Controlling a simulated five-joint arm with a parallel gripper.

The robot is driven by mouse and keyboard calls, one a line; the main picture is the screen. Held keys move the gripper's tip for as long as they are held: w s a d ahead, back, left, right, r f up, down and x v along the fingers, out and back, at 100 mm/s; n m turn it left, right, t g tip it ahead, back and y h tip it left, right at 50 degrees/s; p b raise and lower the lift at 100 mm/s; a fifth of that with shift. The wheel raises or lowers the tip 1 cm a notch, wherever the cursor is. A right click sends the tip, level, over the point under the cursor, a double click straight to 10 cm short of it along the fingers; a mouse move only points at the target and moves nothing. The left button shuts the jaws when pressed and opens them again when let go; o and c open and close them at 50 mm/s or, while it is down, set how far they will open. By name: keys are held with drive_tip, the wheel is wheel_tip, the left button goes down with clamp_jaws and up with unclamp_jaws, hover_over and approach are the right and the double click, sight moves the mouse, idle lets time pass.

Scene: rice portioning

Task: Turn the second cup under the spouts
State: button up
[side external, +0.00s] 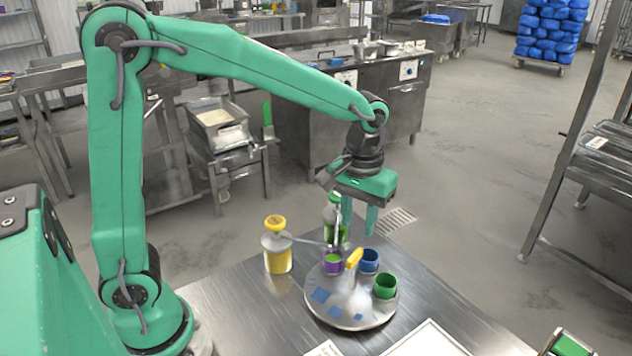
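A round grey turntable (335,312) sits on the steel table, with blue square marks on its top and a yellow-topped handle (354,258) standing up from it. A purple cup (332,267), a blue cup (369,261) and a green cup (384,287) stand along its far and right side. A yellow-filled pump bottle (278,262) and a green-filled one (336,233) stand behind it. Their spouts (318,243) reach toward the purple cup, which shows yellow-green inside. My gripper (358,226) points down above the turntable's far side, fingers apart, empty, above the yellow handle.
A white-edged panel or sheet (428,340) lies at the table's front right, and another pale sheet (325,349) lies at the front edge. A small green-and-metal item (568,345) shows at the lower right corner. Bare tabletop lies left of the turntable.

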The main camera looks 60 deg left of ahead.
sight(355, 254)
drive_tip(key=shift+f, duration=0.1)
drive_tip(key=shift+f, duration=3.8)
clamp_jaws()
